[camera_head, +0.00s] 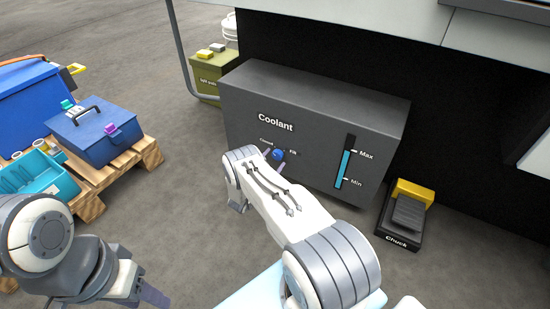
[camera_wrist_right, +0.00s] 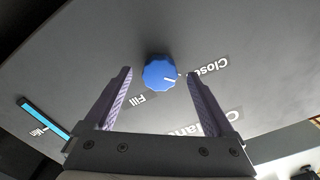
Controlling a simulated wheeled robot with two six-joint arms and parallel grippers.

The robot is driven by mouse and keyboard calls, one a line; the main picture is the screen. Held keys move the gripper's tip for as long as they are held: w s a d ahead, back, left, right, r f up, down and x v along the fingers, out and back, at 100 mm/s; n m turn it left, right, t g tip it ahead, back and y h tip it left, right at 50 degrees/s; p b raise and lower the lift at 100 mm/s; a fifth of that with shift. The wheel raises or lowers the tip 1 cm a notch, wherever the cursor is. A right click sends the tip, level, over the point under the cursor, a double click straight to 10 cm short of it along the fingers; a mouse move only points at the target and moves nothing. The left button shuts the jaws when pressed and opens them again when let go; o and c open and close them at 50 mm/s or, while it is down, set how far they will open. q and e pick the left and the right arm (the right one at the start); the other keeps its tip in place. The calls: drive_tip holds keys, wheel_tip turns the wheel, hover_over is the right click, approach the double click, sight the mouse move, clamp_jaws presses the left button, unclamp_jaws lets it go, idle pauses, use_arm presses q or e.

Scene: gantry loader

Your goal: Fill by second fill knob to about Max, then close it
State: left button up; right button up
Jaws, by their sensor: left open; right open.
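The dark grey Coolant tank (camera_head: 300,120) carries a blue knob (camera_head: 278,155) with Closed and Fill labels. The knob also shows in the right wrist view (camera_wrist_right: 160,72); its white mark points right, nearer Closed than Fill. The level gauge (camera_head: 345,163) shows a cyan column with its top at about Max. In the right wrist view only the gauge's lower part (camera_wrist_right: 44,118) shows. My right gripper (camera_wrist_right: 161,76) is open, its fingers on either side of the knob; contact is unclear. My left gripper (camera_head: 142,275) is open and empty at lower left, partly cut off.
A pallet (camera_head: 140,155) at left holds a blue toolbox (camera_head: 95,135) and a teal bin (camera_head: 45,185). An olive box (camera_head: 212,75) stands behind the tank's left end. A yellow-and-black Chuck pedal (camera_head: 408,212) lies right of the tank. Floor between pallet and tank is clear.

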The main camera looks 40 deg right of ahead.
drive_tip(key=p+v, duration=0.3)
drive_tip(key=v, duration=0.6)
